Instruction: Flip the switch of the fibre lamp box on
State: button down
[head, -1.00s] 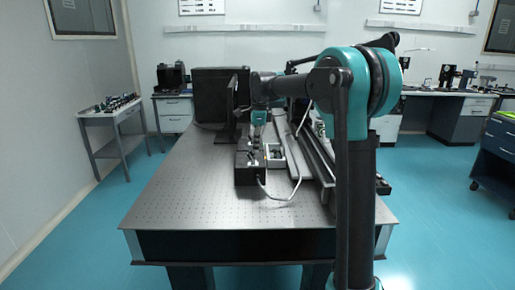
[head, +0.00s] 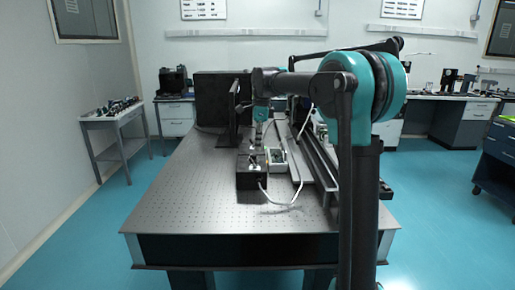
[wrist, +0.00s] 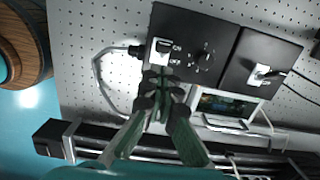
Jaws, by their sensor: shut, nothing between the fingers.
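The fibre lamp box (head: 249,182) is a black box standing on the optical table. In the wrist view its dark top (wrist: 190,25) carries a pale switch (wrist: 161,48) with small white lettering beside it and a round knob (wrist: 203,56). I cannot tell from the picture which way the switch is set. My gripper (wrist: 158,82) is shut and empty, with its fingertips just below the switch in the picture. I cannot tell whether they touch the box. In the head view my gripper (head: 259,138) hangs over the box's far side.
A second black unit (wrist: 277,45) with a pale fitting and dark leads adjoins the box. A small device with a screen (wrist: 227,103) lies near it. A grey cable (head: 279,204) curves from the box. Rails (head: 316,165) run along the right; the perforated table (head: 190,200) is clear at left.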

notch_tip(320, 180, up, 11)
jog(key=shift+d+f, duration=0.2)
jog(key=shift+d, duration=0.25)
